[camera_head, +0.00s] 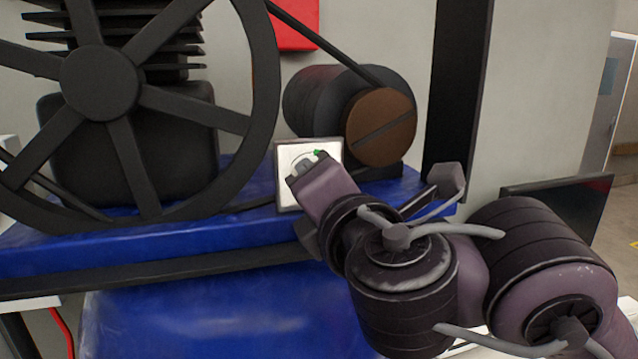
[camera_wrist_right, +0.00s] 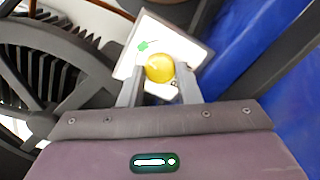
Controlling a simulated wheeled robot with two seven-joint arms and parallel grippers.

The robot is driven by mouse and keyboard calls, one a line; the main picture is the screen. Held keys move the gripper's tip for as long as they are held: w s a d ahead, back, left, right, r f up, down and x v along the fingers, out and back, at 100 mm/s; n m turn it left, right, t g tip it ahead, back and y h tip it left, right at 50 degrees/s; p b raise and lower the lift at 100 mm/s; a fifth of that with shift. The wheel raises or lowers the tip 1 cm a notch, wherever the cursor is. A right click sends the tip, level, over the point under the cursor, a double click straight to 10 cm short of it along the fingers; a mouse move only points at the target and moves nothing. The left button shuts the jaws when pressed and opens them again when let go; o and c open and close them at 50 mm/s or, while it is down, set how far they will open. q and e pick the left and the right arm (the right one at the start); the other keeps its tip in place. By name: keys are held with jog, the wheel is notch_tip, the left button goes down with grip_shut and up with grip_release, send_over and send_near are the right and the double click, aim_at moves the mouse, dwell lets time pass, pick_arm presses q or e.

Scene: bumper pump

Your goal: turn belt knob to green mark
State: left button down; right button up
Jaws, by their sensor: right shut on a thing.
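The belt knob (camera_wrist_right: 159,68) is round and yellow in the right wrist view. It sits on a square white panel (camera_wrist_right: 190,48) with a dark rim. A green mark (camera_wrist_right: 145,46) is on the panel, up and left of the knob. In the head view the panel (camera_head: 284,160) stands at the front of the blue machine, with the green mark (camera_head: 319,153) near its upper right. My right gripper (camera_wrist_right: 160,75) is shut on the knob, one finger on each side. In the head view my right gripper (camera_head: 301,166) hides the knob. I cannot make out any pointer on the knob. My left gripper is not in view.
A large dark spoked wheel (camera_head: 100,82) stands left of the panel. A motor with a brown pulley (camera_head: 380,127) is just behind and right, with a belt (camera_head: 322,42) running up from it. The blue tank (camera_head: 220,315) lies below. A dark post (camera_head: 457,80) rises at right.

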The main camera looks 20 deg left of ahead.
jog(key=shift+m, duration=0.4)
jog(key=o, duration=1)
jog(key=p+v, duration=0.5)
jog(key=v, duration=0.2)
jog(key=shift+s+d, duration=0.25)
jog(key=shift+s, duration=0.05)
jog(key=shift+f, duration=0.1)
